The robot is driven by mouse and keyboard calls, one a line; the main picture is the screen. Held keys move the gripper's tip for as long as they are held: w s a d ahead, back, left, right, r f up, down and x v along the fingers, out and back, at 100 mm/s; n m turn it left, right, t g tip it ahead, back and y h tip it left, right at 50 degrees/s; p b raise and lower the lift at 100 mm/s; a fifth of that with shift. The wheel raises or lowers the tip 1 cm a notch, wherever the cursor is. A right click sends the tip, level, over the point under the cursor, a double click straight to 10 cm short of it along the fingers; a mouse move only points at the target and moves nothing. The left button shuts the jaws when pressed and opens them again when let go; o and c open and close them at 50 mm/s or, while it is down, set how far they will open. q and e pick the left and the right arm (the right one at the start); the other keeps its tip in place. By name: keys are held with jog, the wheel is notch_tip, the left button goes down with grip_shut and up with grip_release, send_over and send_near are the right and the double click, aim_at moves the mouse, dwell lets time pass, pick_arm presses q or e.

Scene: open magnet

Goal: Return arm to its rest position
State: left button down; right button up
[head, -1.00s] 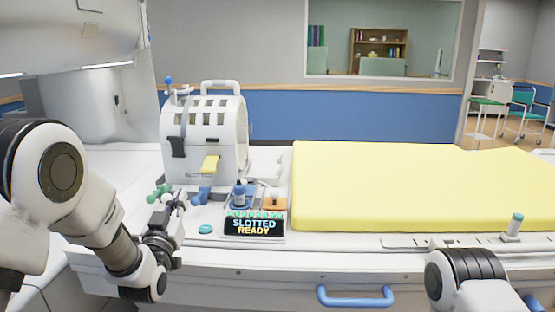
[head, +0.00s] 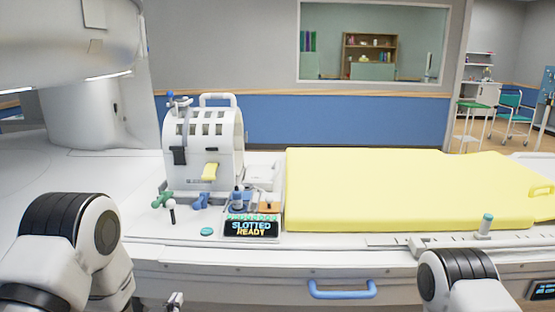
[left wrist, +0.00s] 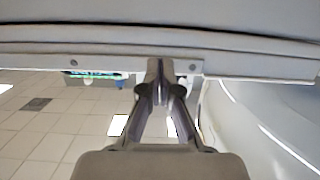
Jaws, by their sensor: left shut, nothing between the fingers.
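My left gripper (head: 175,299) shows at the bottom edge of the head view, low in front of the bench's front face. In the left wrist view its two fingers (left wrist: 158,75) meet at the tips, shut and empty. My left arm (head: 75,240) is folded at the lower left of the head view. Part of my right arm (head: 455,280) shows at the lower right; its gripper is out of view. The white slotted head coil (head: 203,150) stands on the bench, with a yellow tab on its front.
A yellow mattress (head: 370,190) covers the bench's middle and right. A blue handle (head: 342,289) sticks out from the front face. The scanner housing (head: 70,50) overhangs at left.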

pick_arm(q)
jog(key=s+f+g+p, duration=0.2)
jog(key=s+f+g, duration=0.3)
jog(key=s+f, duration=0.45)
jog(key=s+f+g, duration=0.2)
jog(key=s+g, duration=0.1)
jog(key=s, duration=0.6)
jog(key=s+f+g+p, duration=0.1)
jog(key=s+f+g, duration=0.2)
jog(key=s, duration=0.6)
jog(key=s+f+g, duration=0.2)
jog(key=s+g, duration=0.2)
jog(key=s, duration=0.5)
jog(key=shift+s+a+f+g, duration=0.15)
jog(key=shift+a+f+g, duration=0.05)
jog(key=shift+f+g, duration=0.15)
